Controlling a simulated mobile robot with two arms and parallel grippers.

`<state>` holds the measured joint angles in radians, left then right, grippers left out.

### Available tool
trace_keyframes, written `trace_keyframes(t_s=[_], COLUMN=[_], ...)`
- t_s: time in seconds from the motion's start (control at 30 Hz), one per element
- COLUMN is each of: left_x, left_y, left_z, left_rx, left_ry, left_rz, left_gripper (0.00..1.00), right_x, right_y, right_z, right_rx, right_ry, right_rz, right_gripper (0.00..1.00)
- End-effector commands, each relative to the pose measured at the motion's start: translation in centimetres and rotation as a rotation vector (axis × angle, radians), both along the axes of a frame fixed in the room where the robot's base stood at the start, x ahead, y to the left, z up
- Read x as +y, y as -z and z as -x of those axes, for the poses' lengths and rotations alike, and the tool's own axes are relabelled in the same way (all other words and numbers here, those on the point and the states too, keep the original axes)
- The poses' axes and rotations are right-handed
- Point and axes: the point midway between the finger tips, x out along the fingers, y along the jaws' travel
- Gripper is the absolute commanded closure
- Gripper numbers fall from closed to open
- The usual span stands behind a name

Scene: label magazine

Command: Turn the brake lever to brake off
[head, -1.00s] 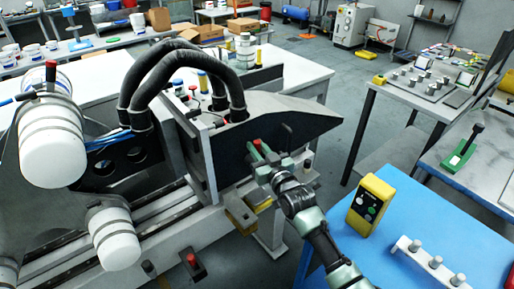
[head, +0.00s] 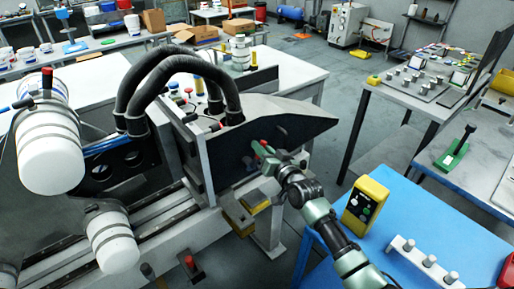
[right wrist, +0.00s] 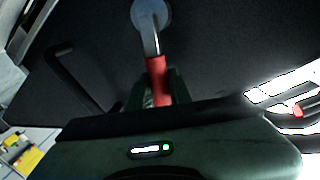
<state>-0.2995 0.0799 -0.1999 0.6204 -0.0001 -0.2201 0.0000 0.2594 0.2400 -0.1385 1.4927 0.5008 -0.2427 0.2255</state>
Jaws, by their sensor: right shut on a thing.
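The brake lever (right wrist: 157,80) has a red grip on a bent metal shaft. The shaft runs up to a round hub (right wrist: 151,14) on a dark panel in the right wrist view. In the head view the lever's red grip (head: 267,147) shows small at the dark wedge-shaped panel (head: 285,122). My right gripper (head: 260,155) is shut around the red grip, and its green fingers partly hide it. I cannot read any brake on or off mark. My left gripper is not in view.
A blue table (head: 445,235) at the lower right carries a yellow box with buttons (head: 367,203) and a white rack with pegs (head: 425,262), close to my right forearm. A dark bent bar (right wrist: 76,72) stands left of the lever in the wrist view. Grey floor is free behind.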

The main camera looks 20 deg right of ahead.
Motion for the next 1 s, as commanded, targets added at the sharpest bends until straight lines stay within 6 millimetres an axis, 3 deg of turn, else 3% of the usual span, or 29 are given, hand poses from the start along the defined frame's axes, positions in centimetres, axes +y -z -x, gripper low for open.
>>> trace_keyframes(t_s=[0.5,1.0], left_x=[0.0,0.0], left_y=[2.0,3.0], left_z=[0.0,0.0], left_rx=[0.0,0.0], left_ry=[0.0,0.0], left_rz=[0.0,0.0], left_gripper=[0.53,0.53], right_x=[-2.6,-3.2], right_y=[2.5,3.4], right_z=[-0.9,-1.1], right_rx=[0.154,0.212], right_ry=[0.002,0.002], right_rz=[-0.414,-0.577], right_gripper=[1.0,1.0])
